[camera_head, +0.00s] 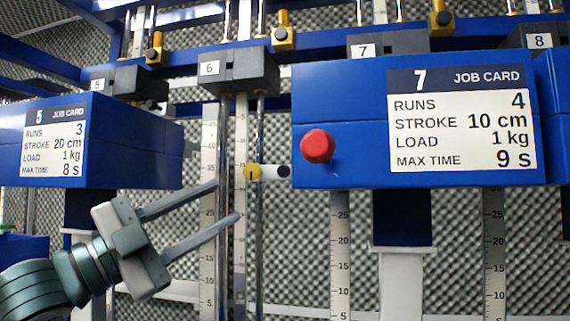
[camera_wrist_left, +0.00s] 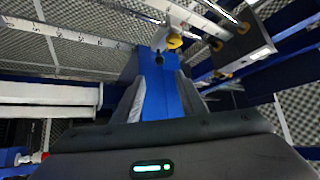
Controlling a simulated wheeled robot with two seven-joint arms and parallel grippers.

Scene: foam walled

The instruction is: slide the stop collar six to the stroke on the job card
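The block labelled 6 (camera_head: 238,70) stands above vertical rods and a scale strip (camera_head: 241,200). A small yellow collar (camera_head: 252,172) with a dark pointer line sits on a thin rod at this station. A pale tab with a black end reaches right from it towards the blue box of station 7. In the left wrist view a yellow part (camera_wrist_left: 174,41), apparently this collar, shows beyond the fingers. My left gripper (camera_head: 228,201) is open and empty, with its fingertips left of and below the collar, apart from it. No job card for station six is visible. My right gripper is not in view.
The blue box with job card 7 (camera_head: 462,120), stroke 10 cm, and a red button (camera_head: 318,146) stands close right. The blue box with job card 5 (camera_head: 55,145), stroke 20 cm, stands left. Blue beams cross above. The gap between the boxes holds station six's rods.

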